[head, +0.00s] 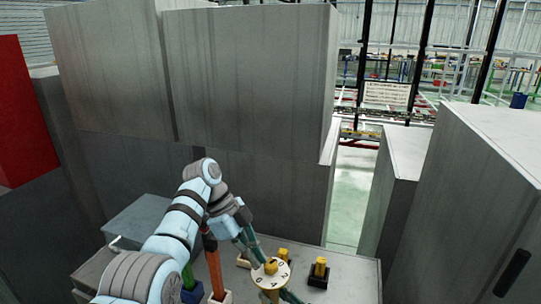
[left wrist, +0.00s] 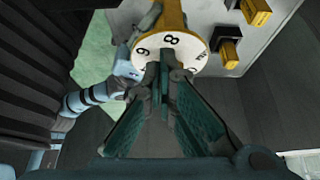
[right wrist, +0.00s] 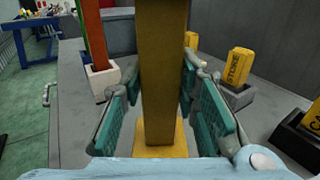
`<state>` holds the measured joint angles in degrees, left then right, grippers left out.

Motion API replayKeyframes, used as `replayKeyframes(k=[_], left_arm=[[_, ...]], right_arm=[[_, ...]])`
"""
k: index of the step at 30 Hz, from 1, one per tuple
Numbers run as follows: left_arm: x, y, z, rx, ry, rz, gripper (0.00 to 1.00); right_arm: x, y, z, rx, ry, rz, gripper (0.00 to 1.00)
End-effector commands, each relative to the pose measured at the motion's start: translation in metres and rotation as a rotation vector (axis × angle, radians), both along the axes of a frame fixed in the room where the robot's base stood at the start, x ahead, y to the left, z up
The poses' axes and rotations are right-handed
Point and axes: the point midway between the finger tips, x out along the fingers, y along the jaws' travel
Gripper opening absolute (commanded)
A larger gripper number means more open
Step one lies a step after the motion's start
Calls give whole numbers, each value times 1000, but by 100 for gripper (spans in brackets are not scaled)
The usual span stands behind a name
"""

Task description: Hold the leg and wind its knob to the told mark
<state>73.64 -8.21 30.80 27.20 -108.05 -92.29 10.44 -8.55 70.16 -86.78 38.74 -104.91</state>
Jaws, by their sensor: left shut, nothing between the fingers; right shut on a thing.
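The yellow leg (right wrist: 163,60) stands upright on a yellow foot (right wrist: 161,143) in the right wrist view. My right gripper (right wrist: 160,85) is shut around it, one teal finger on each side. The disc also shows in the left wrist view (left wrist: 200,50), with 9 and 8 readable. My left gripper (left wrist: 163,62) is shut and empty, its fingertips together over the disc's near edge. The fingertips hide part of the dial, and I cannot tell whether they touch it.
Yellow blocks stand in dark holders beside the leg, one (right wrist: 238,66) reading STORE. An orange post (head: 213,265) and a green post stand in cups left of the disc. Large grey cabinets (head: 245,75) rise behind the grey worktop (head: 345,275).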

Motion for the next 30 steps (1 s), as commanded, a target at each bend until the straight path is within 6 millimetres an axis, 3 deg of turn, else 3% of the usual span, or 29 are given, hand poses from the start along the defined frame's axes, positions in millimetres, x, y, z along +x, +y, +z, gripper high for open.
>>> replayKeyframes(k=[6, 11, 22, 30], left_arm=[[1, 0, 39, 1, -5, 0, 0], [1, 1, 54, 1, -4, 2, 0], [-2, 4, 65, 6, -8, 1, 0], [-3, 4, 34, 5, -5, 2, 0]], right_arm=[[0, 0, -1, 0, 3, -1, 0], [0, -1, -1, 0, 3, -2, 0], [0, -1, -1, 0, 4, -3, 0], [0, -1, -1, -1, 3, -3, 0]])
